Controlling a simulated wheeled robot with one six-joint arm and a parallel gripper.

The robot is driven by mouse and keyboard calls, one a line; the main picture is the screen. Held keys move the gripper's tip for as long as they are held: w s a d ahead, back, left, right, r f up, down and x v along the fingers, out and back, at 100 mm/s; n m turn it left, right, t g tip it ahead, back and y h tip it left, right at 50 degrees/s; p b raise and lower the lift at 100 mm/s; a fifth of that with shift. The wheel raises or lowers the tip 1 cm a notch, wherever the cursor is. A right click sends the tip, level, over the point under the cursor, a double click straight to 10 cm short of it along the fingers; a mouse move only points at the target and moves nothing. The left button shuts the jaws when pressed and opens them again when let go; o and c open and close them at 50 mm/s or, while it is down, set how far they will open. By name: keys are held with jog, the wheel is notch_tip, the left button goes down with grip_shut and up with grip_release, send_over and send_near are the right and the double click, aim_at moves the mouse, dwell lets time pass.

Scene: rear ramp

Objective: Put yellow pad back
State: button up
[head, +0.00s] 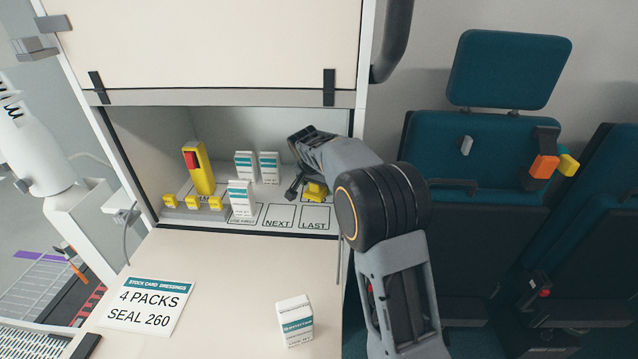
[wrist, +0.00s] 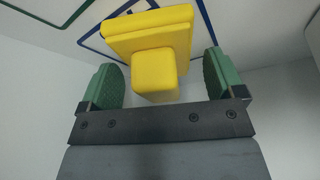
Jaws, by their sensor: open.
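The yellow pad (head: 315,191) is in the cabinet, at its right end just behind the square marked LAST. My arm partly hides it in the head view. In the wrist view the yellow pad (wrist: 150,40) has a wide slab and a smaller square block facing me. My gripper (head: 303,189) reaches into the cabinet at the pad. In the wrist view my gripper (wrist: 163,76) is open, with one green finger on each side of the block. Gaps show between the block and both fingers. Blue and green outlines show on the white surface behind the pad.
White packs (head: 242,198) stand mid-cabinet, left of my gripper. A yellow and red device (head: 198,168) stands farther left, with small yellow pieces (head: 192,203) in front. Teal seats (head: 480,150) are right.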

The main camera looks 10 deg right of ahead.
jog(key=p+v, duration=0.1)
jog(key=v, duration=0.5)
jog(key=shift+w, duration=0.1)
jog(key=s+a, duration=0.2)
jog(key=s, duration=0.1)
jog(key=s+a, duration=0.5)
jog(key=s, duration=0.1)
jog(key=shift+a+f, duration=0.25)
jog(key=shift+f, duration=0.05)
